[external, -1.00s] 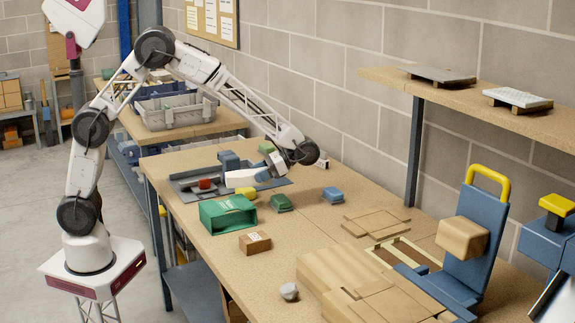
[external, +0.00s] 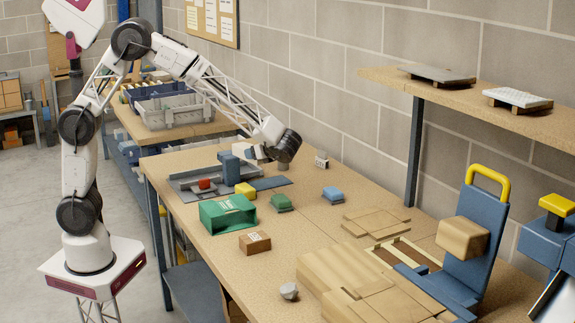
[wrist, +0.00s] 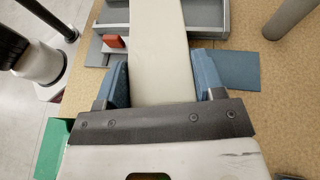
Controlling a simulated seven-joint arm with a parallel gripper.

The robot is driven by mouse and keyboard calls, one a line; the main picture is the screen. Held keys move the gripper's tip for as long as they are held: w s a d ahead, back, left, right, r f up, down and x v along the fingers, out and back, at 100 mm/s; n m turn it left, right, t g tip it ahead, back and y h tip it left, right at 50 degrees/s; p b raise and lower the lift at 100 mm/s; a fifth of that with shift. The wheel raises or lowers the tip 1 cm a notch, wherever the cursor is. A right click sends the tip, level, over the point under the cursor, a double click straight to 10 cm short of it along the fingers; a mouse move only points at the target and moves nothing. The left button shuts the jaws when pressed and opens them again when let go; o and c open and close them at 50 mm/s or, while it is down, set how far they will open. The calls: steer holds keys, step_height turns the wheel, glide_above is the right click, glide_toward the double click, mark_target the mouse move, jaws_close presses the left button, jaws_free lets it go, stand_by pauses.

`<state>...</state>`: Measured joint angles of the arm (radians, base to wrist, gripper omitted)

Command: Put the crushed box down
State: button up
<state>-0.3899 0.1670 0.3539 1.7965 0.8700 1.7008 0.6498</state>
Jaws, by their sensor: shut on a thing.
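My gripper (wrist: 162,85) has its blue fingers closed on the two sides of a long, plain cream box (wrist: 158,45). I take this to be the crushed box; no crushing shows. It runs from between the fingers past the top edge of the wrist view, so its far end is hidden. In the external view my gripper (external: 252,153) is over the back of the workbench, near the grey tray (external: 185,187). The box is mostly hidden there. I cannot tell whether it touches anything below.
Small green (external: 282,202) and blue (external: 333,194) items stand right. Bare bench (external: 300,230) lies in front.

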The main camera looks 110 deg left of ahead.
steer(key=shift+a+r+m+t+y, duration=2.6)
steer(key=shift+a+r+m+t, duration=0.5)
steer(key=shift+m, duration=0.4)
steer(key=f, duration=1.6)
steer(key=shift+w+d, duration=0.15)
steer(key=shift+w, duration=0.25)
steer(key=w+a, duration=0.3)
steer(key=w, duration=0.1)
steer(key=w+a+f, duration=0.1)
steer(key=w+a, duration=0.2)
steer(key=w, duration=0.1)
steer(key=w+a, duration=0.3)
steer(key=w, duration=0.2)
steer(key=shift+a+f, duration=0.2)
steer(key=shift+a, duration=0.1)
steer(key=shift+f, duration=1.75)
steer(key=shift+f, duration=0.1)
